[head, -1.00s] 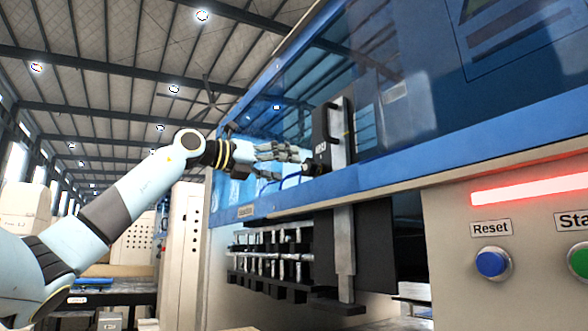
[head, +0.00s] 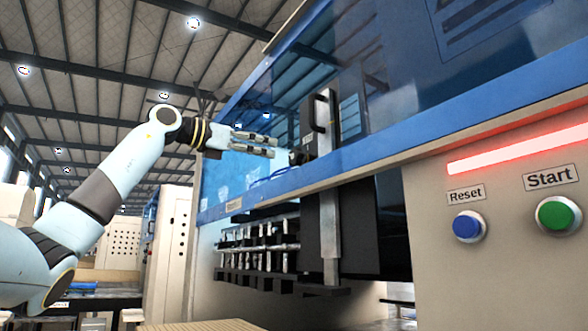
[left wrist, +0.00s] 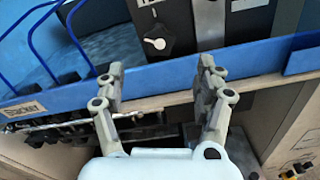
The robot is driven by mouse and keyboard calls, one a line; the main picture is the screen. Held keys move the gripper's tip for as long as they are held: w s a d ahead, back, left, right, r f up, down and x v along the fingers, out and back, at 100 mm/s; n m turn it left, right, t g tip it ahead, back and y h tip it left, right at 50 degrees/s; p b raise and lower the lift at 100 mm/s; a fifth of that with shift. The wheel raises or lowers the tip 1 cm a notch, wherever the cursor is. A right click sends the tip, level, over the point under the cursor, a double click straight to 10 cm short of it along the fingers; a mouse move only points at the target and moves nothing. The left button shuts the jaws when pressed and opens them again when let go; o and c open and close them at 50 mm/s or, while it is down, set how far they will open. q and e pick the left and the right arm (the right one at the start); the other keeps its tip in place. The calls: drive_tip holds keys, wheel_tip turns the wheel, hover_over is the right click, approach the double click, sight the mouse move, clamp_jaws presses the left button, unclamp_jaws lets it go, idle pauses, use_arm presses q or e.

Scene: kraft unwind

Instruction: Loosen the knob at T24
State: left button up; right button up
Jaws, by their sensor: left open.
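A black round knob (left wrist: 157,43) with a white pointer sits on a dark panel in the left wrist view. The pointer aims left. A white label above it is cut off by the frame's top edge, so I cannot read it. In the head view the knob (head: 296,157) is a small dark shape on the tall black and grey unit. My left gripper (head: 274,147) is open and empty, its fingers pointing right toward the knob. In the left wrist view the open fingertips (left wrist: 160,66) stand on either side below the knob, apart from it. My right gripper is not in view.
A blue machine frame rail (head: 380,158) runs along below the knob. Blue hoses (left wrist: 75,40) curve left of the panel in the left wrist view. A blue Reset button (head: 467,226) and a green Start button (head: 556,215) are at right, under a lit red strip (head: 520,145).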

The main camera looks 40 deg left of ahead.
sight(293, 155)
use_arm(q)
drive_tip(key=p+x, duration=0.1)
drive_tip(key=x, duration=0.2)
drive_tip(key=p+x, duration=0.2)
drive_tip(key=x, duration=0.1)
drive_tip(key=p+x, duration=0.2)
drive_tip(key=x, duration=0.1)
drive_tip(key=shift+d+r, duration=0.1)
drive_tip(key=shift+r, duration=0.2)
drive_tip(key=shift+w+d+f, duration=0.15)
drive_tip(key=shift+w, duration=0.6)
drive_tip(key=shift+c, duration=0.2)
drive_tip(key=c, duration=1.1)
